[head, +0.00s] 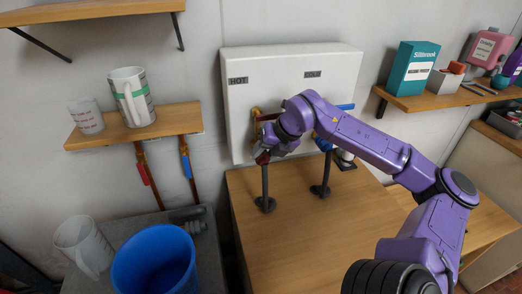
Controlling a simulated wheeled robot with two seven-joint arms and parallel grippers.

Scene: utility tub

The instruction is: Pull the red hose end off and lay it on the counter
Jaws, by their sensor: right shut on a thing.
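The white panel (236,130) on the wall carries a HOT label on the left and a COLD label on the right. The red hose end (262,158) shows as a small dark red piece under the HOT side, mostly hidden by my right gripper. My right gripper (267,151) is shut on it, in front of the panel's lower left part. I cannot tell whether the hose end is still on its fitting. The wooden counter (290,240) lies below. My left gripper is not in view.
Two dark posts (265,185) (326,172) stand on the counter. A blue part (324,145) shows under COLD. A blue bucket (150,262) stands at lower left. Shelves hold mugs (128,98) and a teal box (408,70). The counter's front is clear.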

